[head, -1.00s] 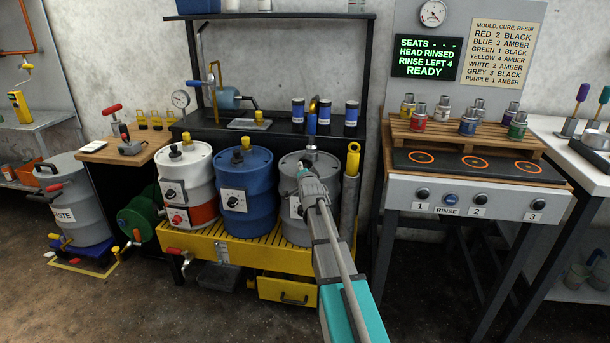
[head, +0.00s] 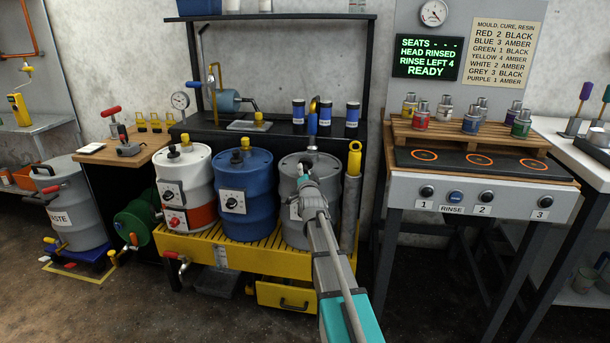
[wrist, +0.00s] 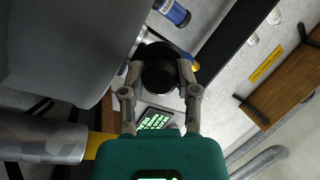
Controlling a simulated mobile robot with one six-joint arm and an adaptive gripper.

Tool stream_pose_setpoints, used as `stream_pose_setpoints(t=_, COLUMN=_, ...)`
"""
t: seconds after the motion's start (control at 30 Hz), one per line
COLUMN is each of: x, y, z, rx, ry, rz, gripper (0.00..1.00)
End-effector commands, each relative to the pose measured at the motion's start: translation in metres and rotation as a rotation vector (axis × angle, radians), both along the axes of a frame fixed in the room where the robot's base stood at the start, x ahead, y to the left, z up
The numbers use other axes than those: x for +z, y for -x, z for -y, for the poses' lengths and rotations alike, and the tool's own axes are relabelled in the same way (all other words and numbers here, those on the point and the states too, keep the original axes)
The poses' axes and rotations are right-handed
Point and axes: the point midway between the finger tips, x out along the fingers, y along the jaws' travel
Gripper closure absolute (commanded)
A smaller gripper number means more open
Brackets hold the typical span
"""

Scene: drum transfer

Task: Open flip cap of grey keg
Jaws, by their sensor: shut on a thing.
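The grey keg (head: 293,222) stands at the right end of the yellow slatted stand, to the right of the blue keg. My gripper (head: 305,185) is at the front upper part of the grey keg in the head view and hides part of its top and front. In the wrist view my gripper (wrist: 158,85) has its two fingers closed around a dark round cap-like piece (wrist: 157,75). The grey wall of the keg (wrist: 50,50) fills the upper left there. The cap's hinge and how far it is tilted cannot be made out.
The blue keg (head: 244,200) and a white-and-orange keg (head: 185,190) stand on the yellow stand (head: 235,258). A grey post with a yellow top (head: 352,185) rises close to the right of the grey keg. A dark shelf with bottles (head: 352,115) is behind.

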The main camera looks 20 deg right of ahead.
Motion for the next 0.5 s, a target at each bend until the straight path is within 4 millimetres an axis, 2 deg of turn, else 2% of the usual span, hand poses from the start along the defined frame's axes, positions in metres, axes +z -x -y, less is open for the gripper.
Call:
stream_pose_setpoints(t=0.43, x=-0.0016, y=0.0024, z=0.0006, rx=-0.001, ry=0.002, rz=-0.001, gripper=1.0)
stream_pose_setpoints(t=0.47, x=-0.0016, y=0.0025, z=0.0006, rx=-0.001, ry=0.002, rz=-0.001, gripper=0.54)
stream_pose_setpoints(t=0.5, x=-0.0016, y=0.0025, z=0.0004, rx=0.0, ry=0.002, rz=-0.001, gripper=0.46)
